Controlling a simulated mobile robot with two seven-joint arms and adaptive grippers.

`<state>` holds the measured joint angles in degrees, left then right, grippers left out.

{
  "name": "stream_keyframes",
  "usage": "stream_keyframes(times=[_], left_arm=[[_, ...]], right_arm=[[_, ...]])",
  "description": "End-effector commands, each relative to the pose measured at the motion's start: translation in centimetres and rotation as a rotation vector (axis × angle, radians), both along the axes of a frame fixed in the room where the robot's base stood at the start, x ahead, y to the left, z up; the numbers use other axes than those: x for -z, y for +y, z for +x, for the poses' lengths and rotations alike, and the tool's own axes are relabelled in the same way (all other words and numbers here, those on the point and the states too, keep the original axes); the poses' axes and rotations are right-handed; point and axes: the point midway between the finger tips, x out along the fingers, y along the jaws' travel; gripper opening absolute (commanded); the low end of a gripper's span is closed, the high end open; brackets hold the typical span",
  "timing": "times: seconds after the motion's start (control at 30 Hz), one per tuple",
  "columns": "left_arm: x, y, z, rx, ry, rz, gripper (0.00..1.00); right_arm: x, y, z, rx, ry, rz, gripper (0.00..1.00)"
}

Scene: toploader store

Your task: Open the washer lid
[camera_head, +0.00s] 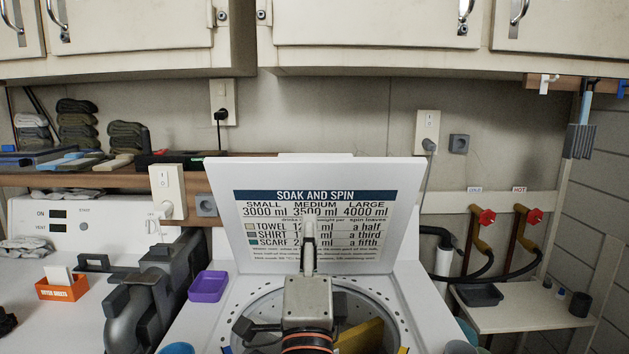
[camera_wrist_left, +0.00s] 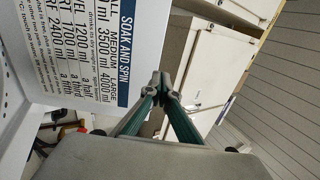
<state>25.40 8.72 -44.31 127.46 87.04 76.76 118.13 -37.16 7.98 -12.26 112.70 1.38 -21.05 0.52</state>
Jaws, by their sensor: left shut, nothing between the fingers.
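The white washer lid (camera_head: 405,170) stands raised, tilted slightly back, with its "SOAK AND SPIN" chart facing me. Below it, the washer's round drum opening (camera_head: 397,318) is uncovered, partly hidden by my arm. My left gripper (camera_head: 309,228) is in front of the lid's chart, shut and empty, its fingers pointing up. In the left wrist view its closed fingertips (camera_wrist_left: 160,85) are beside the edge of the lid (camera_wrist_left: 100,90); I cannot tell whether they touch it. My right gripper is not in view.
A purple tray (camera_head: 208,286) sits on the washer's left rim. Something yellow (camera_head: 360,337) shows in the drum. An orange box (camera_head: 62,287) stands on the white machine at left. Cupboards (camera_head: 375,35) hang above. Red-handled taps (camera_head: 482,217) and hoses are at right.

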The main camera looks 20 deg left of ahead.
Motion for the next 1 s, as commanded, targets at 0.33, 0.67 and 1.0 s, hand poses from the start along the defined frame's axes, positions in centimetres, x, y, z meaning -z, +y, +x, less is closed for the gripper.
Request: stream_keyframes(times=[0.33, 0.67, 1.0], left_arm=[[-2.2, 1.0, 3.5, 0.011, -0.002, -0.013, 0.00], [-5.0, 2.6, 9.0, 0.009, 0.000, -0.012, 0.00], [-6.1, 3.4, 11.9, 0.012, 0.002, -0.013, 0.00]], right_arm=[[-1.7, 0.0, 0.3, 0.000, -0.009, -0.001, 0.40], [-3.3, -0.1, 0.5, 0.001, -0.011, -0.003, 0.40], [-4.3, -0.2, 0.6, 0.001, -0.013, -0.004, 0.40]])
